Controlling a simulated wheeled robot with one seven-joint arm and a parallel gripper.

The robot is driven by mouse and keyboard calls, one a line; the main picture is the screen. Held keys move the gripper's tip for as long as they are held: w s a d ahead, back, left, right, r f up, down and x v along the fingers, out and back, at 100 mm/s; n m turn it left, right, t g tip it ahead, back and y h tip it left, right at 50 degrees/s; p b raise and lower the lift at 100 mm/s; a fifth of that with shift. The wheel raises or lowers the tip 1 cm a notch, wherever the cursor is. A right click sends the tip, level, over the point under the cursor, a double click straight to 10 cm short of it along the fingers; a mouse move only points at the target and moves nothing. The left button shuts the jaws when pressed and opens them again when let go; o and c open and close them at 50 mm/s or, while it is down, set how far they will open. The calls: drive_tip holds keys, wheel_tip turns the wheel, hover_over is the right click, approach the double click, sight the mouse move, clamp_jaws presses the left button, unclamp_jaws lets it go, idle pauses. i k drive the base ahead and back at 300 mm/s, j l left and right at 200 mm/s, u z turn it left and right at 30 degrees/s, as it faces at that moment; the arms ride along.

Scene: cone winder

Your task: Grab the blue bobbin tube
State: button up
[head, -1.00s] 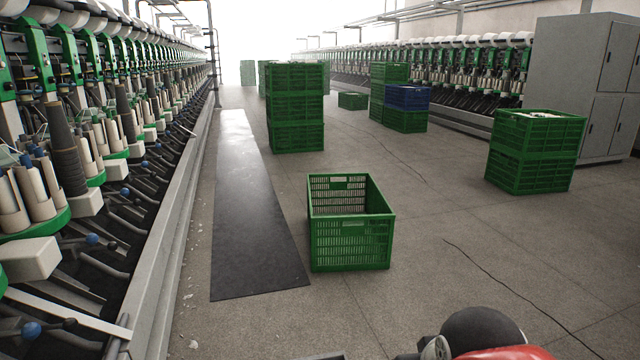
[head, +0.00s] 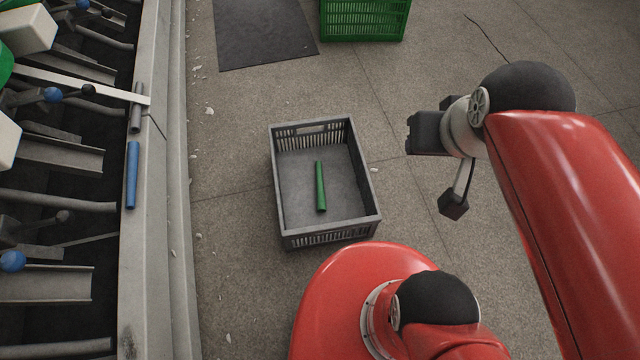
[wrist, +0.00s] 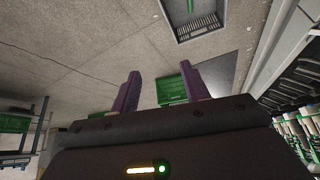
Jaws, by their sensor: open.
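The blue bobbin tube (head: 132,175) lies lengthwise on the grey ledge of the winding machine, at the left in the head view. I cannot make it out in the wrist view. My gripper (wrist: 162,88) is open, with its two purple fingers apart and nothing held between them. In the head view my red arm is raised at the right, with its dark end (head: 428,133) across the grey crate from the ledge, well apart from the blue tube.
A grey tube (head: 137,108) lies on the ledge just beyond the blue one. A grey crate (head: 286,226) on the floor holds a green tube (head: 320,186). A green crate (head: 362,22) stands farther off. Machine arms and blue knobs (head: 53,95) crowd the left. Floor around the crate is open.

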sight(133, 146)
drive_tip(key=u, duration=1.95)
